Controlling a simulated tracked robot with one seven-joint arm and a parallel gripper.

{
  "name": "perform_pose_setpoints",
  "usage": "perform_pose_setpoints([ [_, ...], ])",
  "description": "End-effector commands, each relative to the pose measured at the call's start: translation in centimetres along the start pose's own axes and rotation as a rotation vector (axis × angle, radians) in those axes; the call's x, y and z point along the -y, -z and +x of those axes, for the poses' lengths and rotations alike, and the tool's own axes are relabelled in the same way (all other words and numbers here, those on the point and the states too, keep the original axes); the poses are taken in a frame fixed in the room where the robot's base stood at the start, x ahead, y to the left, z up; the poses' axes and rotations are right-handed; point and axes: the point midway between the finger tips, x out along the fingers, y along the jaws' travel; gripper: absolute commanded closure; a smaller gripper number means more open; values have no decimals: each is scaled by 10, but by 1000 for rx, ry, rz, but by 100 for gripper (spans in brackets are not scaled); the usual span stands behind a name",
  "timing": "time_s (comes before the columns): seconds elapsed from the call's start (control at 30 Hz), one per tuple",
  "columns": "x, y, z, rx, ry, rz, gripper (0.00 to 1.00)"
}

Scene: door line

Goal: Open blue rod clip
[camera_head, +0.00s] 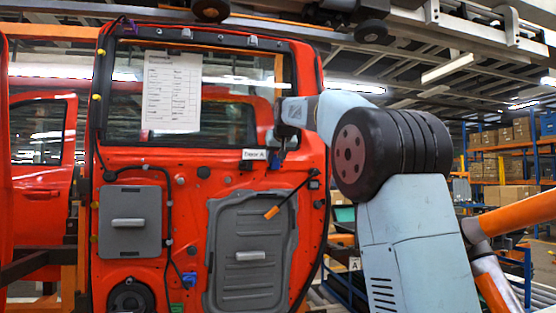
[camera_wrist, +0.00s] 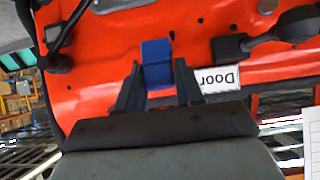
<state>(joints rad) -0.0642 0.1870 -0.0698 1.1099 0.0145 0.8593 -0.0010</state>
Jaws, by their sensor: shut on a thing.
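The blue rod clip (camera_wrist: 156,58) shows in the wrist view as a bright blue piece on the red door panel, between my gripper's two dark fingers. My gripper (camera_wrist: 156,78) is shut on it, with a finger on either side. The clip's lower part is hidden behind the gripper body, and I cannot tell whether the clip is open. In the head view my gripper (camera_head: 280,145) is at the upper right of the red door (camera_head: 180,185), just right of a small white label (camera_head: 254,154).
A thin black rod with an orange end (camera_head: 271,213) slants across the door below my gripper. A paper sheet (camera_head: 172,92) hangs over the window. Another blue part (camera_head: 189,279) sits low on the door. Shelves with boxes (camera_head: 505,170) stand at the right.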

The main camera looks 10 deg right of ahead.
Motion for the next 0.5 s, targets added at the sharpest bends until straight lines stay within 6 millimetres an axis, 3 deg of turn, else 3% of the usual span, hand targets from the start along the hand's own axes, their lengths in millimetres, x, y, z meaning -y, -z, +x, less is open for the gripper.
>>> perform_pose_setpoints([
  [0.5,0,9,1,179,0,0,94],
])
